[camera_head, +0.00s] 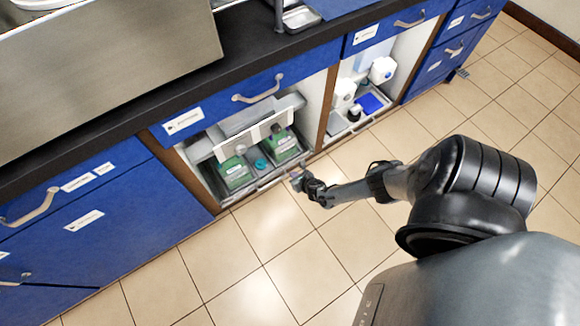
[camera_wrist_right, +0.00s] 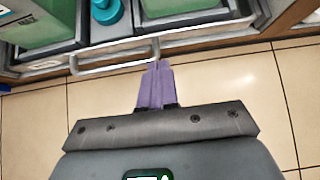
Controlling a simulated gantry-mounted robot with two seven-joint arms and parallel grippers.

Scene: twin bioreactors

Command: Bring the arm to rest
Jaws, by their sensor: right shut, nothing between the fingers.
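My right arm reaches in from the right of the head view, and its gripper (camera_head: 298,181) is in front of the open cabinet bay, above the tiled floor. In the right wrist view the purple fingers of the right gripper (camera_wrist_right: 156,85) are together with nothing between them. Their tips appear close to a pale handle bar (camera_wrist_right: 115,57) on the front of the bay's pull-out tray; I cannot tell whether they touch. My left gripper is not in view.
The open bay holds green-topped boxes (camera_head: 235,172) and a teal item (camera_head: 260,164). A second bay (camera_head: 368,103) holds white bottles and a blue item. Blue drawers (camera_head: 80,215) line the dark counter (camera_head: 110,118). The tiled floor (camera_head: 220,265) is clear.

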